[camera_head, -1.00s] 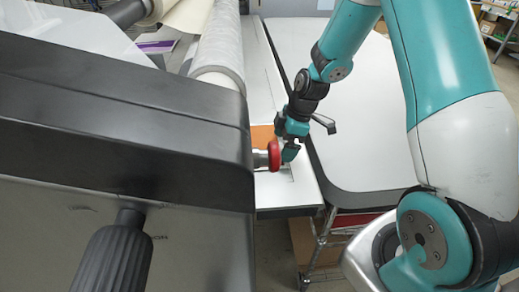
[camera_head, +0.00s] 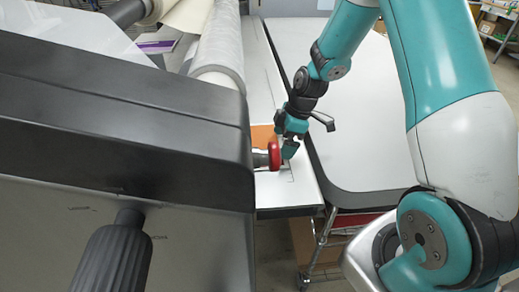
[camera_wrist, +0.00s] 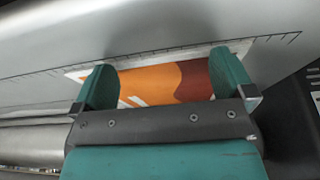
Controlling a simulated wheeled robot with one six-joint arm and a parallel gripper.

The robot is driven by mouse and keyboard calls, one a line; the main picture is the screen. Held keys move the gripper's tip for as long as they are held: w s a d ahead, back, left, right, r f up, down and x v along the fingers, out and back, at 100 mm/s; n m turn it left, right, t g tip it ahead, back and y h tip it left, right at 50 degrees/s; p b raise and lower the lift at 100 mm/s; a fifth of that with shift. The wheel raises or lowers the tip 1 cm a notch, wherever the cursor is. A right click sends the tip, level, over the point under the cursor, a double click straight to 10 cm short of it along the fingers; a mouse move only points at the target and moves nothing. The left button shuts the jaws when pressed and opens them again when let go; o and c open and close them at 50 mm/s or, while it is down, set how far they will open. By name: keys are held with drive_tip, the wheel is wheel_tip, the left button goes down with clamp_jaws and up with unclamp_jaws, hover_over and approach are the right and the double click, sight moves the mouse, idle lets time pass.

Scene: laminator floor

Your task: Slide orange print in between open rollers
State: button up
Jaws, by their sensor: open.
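The orange print (camera_wrist: 150,82) lies flat on the laminator's feed table (camera_head: 288,200), with a white border and a darker red-brown patch in the wrist view. A part of the print (camera_head: 262,136) shows in the head view, beside the machine's black side housing. My gripper (camera_wrist: 165,85) is open, its two teal fingers apart over the print. A grey roller (camera_head: 219,55) runs along the table's left side. The gap between the rollers is hidden.
The black housing (camera_head: 120,130) with a ribbed handle (camera_head: 115,265) fills the left. A white-topped table (camera_head: 350,110) stands right of the feed table. A purple item (camera_head: 157,46) lies at the upper left.

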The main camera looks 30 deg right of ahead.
drive_tip(key=shift+w+a, duration=0.1)
drive_tip(key=shift+a, duration=0.1)
drive_tip(key=shift+s+d, duration=0.25)
drive_tip(key=shift+d, duration=0.35)
idle(0.5)
drive_tip(key=shift+r, duration=0.1)
drive_tip(key=shift+p+v, duration=2.1)
drive_tip(key=shift+v, duration=0.95)
